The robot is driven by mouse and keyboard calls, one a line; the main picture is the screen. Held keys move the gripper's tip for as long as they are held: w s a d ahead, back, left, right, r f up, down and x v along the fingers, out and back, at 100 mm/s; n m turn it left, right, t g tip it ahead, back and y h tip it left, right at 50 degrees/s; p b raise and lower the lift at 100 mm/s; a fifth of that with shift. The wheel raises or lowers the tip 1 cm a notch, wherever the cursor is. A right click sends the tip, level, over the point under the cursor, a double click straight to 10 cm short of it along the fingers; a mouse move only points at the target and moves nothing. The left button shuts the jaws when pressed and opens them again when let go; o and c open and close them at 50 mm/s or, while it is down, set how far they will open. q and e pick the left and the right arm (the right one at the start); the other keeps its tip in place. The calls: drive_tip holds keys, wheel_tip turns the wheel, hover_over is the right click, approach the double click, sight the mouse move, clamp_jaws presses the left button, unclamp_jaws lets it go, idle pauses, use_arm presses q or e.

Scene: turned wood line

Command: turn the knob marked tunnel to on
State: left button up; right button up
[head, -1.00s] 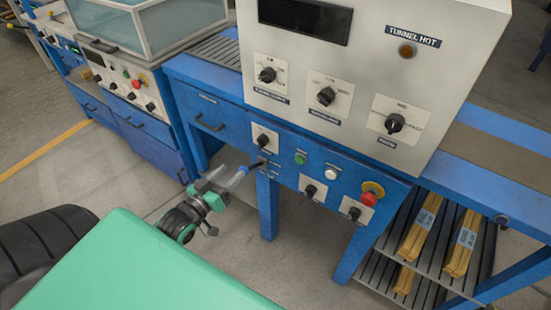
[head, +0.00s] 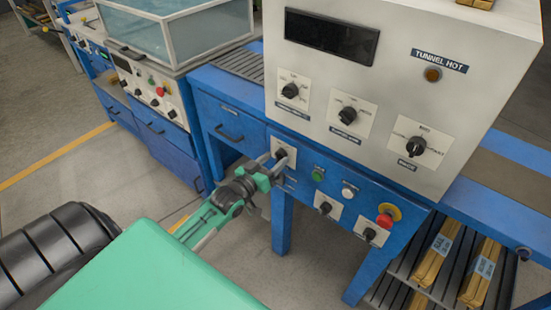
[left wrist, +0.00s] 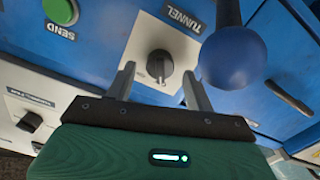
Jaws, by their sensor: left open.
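The tunnel knob (head: 281,153) is a dark knob on a white plate on the blue front panel. In the left wrist view the same knob (left wrist: 160,66) sits beneath a label reading TUNNEL (left wrist: 183,19). My left gripper (head: 271,167) is open and close to that plate. In the left wrist view its fingers (left wrist: 160,80) stand on either side of the knob, with gaps visible. Whether the fingertips reach past the knob's face, I cannot tell. The plate's position markings are too small to read. My right gripper is not in view.
A blue ball-ended lever (left wrist: 231,60) stands close beside the right finger. A green SEND button (left wrist: 61,11) is to the left. A white button (head: 348,192), other knobs (head: 325,208) and a red stop button (head: 384,220) line the panel. A drawer (head: 228,128) is left of the knob.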

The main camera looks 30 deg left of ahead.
use_arm(q)
drive_tip(key=shift+w, duration=0.7)
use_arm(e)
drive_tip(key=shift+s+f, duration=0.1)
use_arm(q)
drive_tip(key=c, duration=1)
drive_tip(key=m+p, duration=0.2)
drive_tip(key=m, duration=0.1)
drive_tip(key=shift+d+r, duration=0.1)
drive_tip(key=shift+r, duration=0.05)
drive_tip(key=m+p, duration=0.2)
drive_tip(key=m, duration=0.3)
drive_tip(key=shift+p, duration=0.4)
drive_tip(key=shift+d+m+p, duration=0.1)
drive_tip(key=shift+m+p, duration=0.2)
drive_tip(key=shift+m, duration=1.6)
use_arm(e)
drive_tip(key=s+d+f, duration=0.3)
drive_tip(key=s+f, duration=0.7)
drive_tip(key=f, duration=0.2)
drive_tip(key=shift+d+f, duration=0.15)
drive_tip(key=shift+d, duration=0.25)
use_arm(q)
drive_tip(key=shift+f, duration=0.2)
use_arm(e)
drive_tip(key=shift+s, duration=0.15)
